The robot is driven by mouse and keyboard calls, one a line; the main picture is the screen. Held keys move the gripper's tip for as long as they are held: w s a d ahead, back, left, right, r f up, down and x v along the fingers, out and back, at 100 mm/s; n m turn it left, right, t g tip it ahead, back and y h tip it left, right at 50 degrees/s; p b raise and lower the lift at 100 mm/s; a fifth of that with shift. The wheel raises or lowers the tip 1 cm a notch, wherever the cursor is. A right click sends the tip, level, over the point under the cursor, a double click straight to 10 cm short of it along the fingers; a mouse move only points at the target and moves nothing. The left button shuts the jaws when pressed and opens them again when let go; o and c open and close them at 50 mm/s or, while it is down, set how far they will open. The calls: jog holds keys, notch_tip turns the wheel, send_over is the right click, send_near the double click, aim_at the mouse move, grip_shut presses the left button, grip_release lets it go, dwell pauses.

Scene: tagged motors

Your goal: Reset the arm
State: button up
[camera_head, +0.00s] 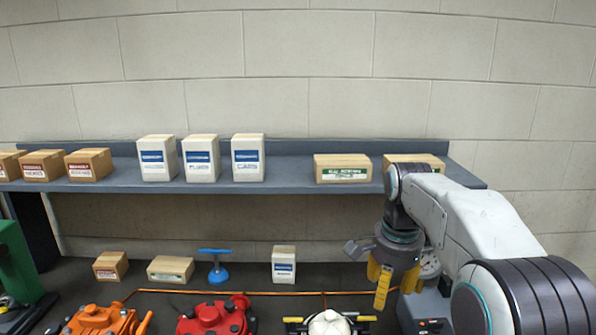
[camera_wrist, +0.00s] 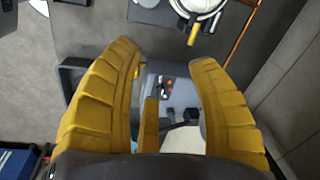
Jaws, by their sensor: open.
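My arm, with white links and dark joints, reaches in from the right side of the head view. It bends down at the wrist in front of the shelf's right part. My gripper (camera_head: 393,284) hangs from it with yellow fingers pointing down. In the wrist view my gripper (camera_wrist: 166,62) has its ribbed yellow fingers spread apart with nothing between them. A grey device (camera_wrist: 176,88) with small red and black parts shows below, beyond the gap. It also shows in the head view (camera_head: 428,310), partly hidden by my arm.
A grey shelf (camera_head: 290,184) along the block wall holds white boxes (camera_head: 202,160) and brown boxes (camera_head: 342,168). Below stand an orange motor (camera_head: 100,320), a red motor (camera_head: 215,318), a white-topped motor (camera_head: 329,322), a blue tool (camera_head: 217,268) and several small boxes (camera_head: 170,268).

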jog(key=s+f+n+t, duration=0.3)
jog(key=s+n, duration=0.9)
jog(key=s, duration=1.3)
jog(key=shift+f, duration=0.6)
